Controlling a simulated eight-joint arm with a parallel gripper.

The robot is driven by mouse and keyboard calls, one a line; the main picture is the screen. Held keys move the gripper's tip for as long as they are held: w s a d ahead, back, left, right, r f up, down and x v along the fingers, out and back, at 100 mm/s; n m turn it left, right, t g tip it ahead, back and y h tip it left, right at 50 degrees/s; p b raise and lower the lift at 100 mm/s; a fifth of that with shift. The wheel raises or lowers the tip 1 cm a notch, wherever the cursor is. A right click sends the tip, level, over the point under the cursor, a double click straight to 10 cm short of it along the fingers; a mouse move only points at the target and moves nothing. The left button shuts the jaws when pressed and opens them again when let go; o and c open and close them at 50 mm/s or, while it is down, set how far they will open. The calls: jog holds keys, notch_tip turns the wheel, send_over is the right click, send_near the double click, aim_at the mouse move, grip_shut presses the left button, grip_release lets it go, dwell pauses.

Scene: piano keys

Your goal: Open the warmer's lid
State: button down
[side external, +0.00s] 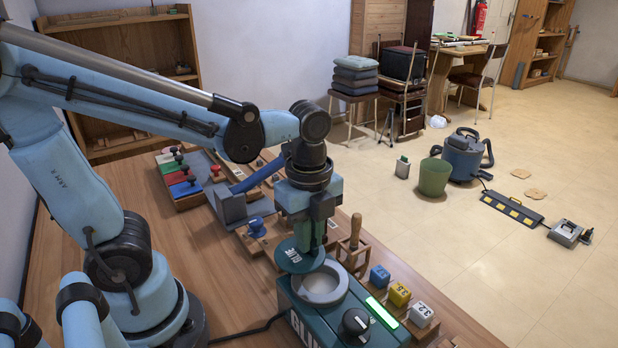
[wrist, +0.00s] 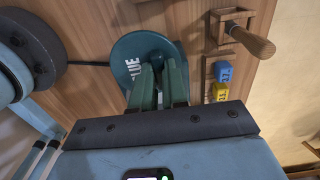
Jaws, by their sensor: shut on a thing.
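The glue warmer (side external: 345,315) is a dark teal box with a light ring around a round grey well (side external: 322,285), at the front of the bench in the side view. Its lid (side external: 297,262) is a round teal disc lettered "GLUE". The lid is at the back left of the well, and the well shows uncovered. My gripper (side external: 312,243) points down and is shut on the lid, from above. In the wrist view the fingers (wrist: 158,72) meet over the lid (wrist: 140,50). What they grip on it is hidden there, and the warmer's well is not visible.
A wooden stand with a brush-like handle (side external: 354,240) stands just behind the warmer. Blue, yellow and white numbered blocks (side external: 399,294) sit in a rack to its right. A blue-knobbed stamp (side external: 256,227) and grey block lie left of my gripper. A cable (side external: 245,335) crosses the bench.

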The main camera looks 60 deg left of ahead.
jog(key=shift+a, duration=0.85)
jog(key=c, duration=1.1)
grip_release()
jog(key=shift+c, duration=0.2)
jog(key=shift+r, duration=0.1)
notch_tip(320, 180, up, 12)
